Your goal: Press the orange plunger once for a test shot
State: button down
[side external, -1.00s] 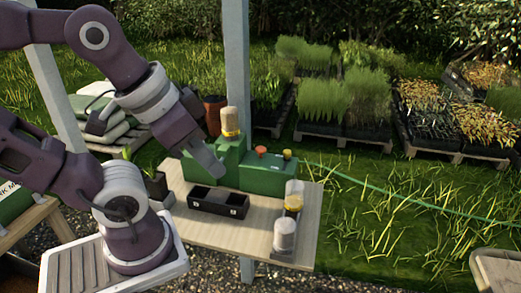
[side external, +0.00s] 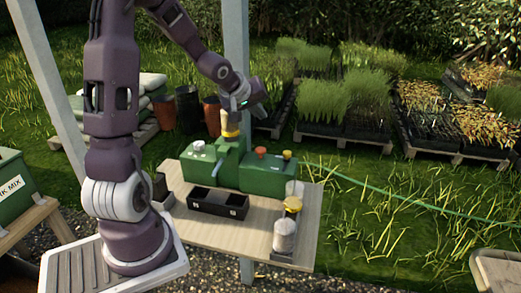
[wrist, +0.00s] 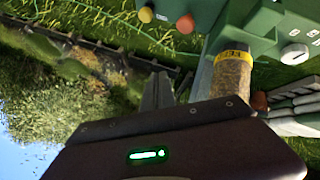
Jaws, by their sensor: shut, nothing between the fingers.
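The orange plunger (side external: 261,152) is a small round knob on top of the green machine (side external: 262,176), right of its tall hopper. In the wrist view the orange plunger (wrist: 185,24) is near the top, apart from my gripper. My gripper (side external: 262,88) is up at the height of the hopper's top and beyond the work table's middle, well above the plunger. In the wrist view my gripper's fingers (wrist: 158,90) are together, with nothing between them. I see no contact between the fingers and the machine.
The brown hopper with a yellow band (side external: 230,123) stands close to my gripper. A yellow knob (side external: 287,154) and a white knob (side external: 199,146) are also on the machine. A black tray (side external: 218,203) and clear canisters (side external: 285,236) stand on the wooden table (side external: 180,226).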

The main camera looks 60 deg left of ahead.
jog(key=shift+w+a+f+n, duration=0.15)
jog(key=shift+a+f+n, duration=0.2)
jog(key=shift+a, duration=0.25)
send_near(262, 148)
jog(key=shift+w+a+f, duration=0.4)
jog(key=shift+w+f, duration=0.05)
jog(key=shift+w, duration=0.3)
jog(key=shift+w+a+f, duration=0.4)
jog(key=shift+w+f, duration=0.05)
jog(key=shift+w, duration=0.35)
jog(key=shift+w+a+f, duration=0.35)
jog(key=shift+w+f, duration=0.1)
jog(key=shift+w, duration=0.3)
jog(key=shift+f, duration=0.4)
jog(key=shift+f, duration=0.8)
dwell(0.7)
jog(key=shift+r, duration=1.2)
